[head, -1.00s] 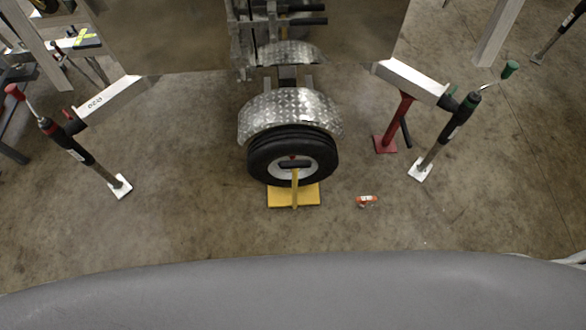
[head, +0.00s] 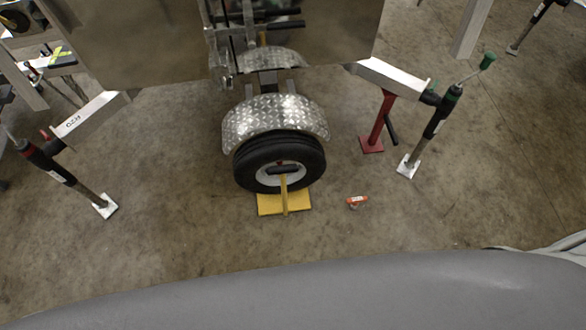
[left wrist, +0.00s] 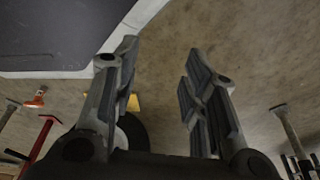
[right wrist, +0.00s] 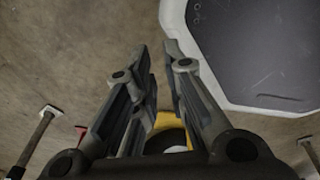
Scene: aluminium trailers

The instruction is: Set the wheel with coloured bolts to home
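In the head view a black tyre with a white rim (head: 262,172) sits under a diamond-plate fender of the trailer. A small red spot shows near its hub. Bolt colours are too small to tell, and a dark handle with a yellow post partly covers the hub. A yellow plate (head: 270,207) lies on the floor at the wheel's foot. My left gripper (left wrist: 160,58) is open and empty, with the tyre (left wrist: 135,131) partly visible beyond its fingers. My right gripper (right wrist: 157,58) is partly open and empty. Neither gripper shows in the head view.
Jack stands with white feet stand left (head: 75,186) and right (head: 432,130) of the wheel. A red stand (head: 376,128) is at right. A small orange and white item (head: 357,201) lies on the floor. The concrete in front is largely clear.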

